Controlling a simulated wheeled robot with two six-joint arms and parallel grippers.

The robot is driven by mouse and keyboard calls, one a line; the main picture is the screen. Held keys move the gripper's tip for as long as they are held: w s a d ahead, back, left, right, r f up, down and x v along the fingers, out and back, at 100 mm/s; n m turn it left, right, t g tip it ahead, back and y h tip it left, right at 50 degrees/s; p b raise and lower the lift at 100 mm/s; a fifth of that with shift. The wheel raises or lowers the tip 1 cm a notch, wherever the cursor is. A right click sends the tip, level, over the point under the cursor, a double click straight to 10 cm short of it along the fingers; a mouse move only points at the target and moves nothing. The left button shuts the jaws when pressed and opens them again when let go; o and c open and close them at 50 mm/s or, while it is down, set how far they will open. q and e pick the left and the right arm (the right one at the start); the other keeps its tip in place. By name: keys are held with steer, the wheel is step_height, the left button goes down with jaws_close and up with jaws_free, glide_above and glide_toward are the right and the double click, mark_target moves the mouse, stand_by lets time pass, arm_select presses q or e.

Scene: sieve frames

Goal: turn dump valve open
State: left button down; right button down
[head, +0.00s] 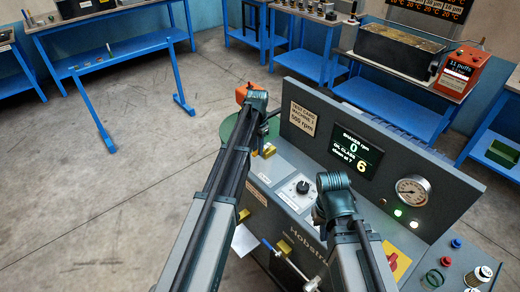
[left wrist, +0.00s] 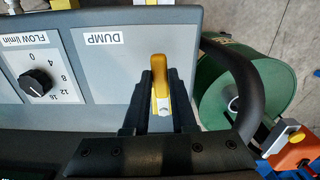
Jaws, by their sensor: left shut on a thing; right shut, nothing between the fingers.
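The dump valve's yellow lever (left wrist: 160,72) stands in the left wrist view beside the "DUMP" label (left wrist: 103,38) on the grey panel. A pale metal part with a bolt shows at its near end. My left gripper (left wrist: 160,108) is shut on the lever, with a dark finger on each side. In the head view a yellow piece, apparently the lever (head: 268,151), shows just below my left wrist, at the panel's left end. My right gripper (head: 319,214) is shut and empty over the panel's front; its fingertips are mostly hidden by my arm.
A flow knob (head: 302,187) sits on the panel right of the lever. A display (head: 355,150) and a gauge (head: 412,190) are on the upright board behind. A green drum (left wrist: 240,85) and an orange device (left wrist: 295,152) are close beside the lever.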

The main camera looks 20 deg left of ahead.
arm_select(q)
steer(key=shift+w+a+m, duration=0.15)
steer(key=shift+a+m, duration=0.1)
steer(key=shift+m, duration=0.15)
stand_by(0.3)
steer(key=c, duration=0.7)
jaws_free()
step_height(320, 180, up, 14)
steer(key=p, duration=1.3)
steer(key=shift+f+p, duration=0.1)
steer(key=shift+p, duration=0.3)
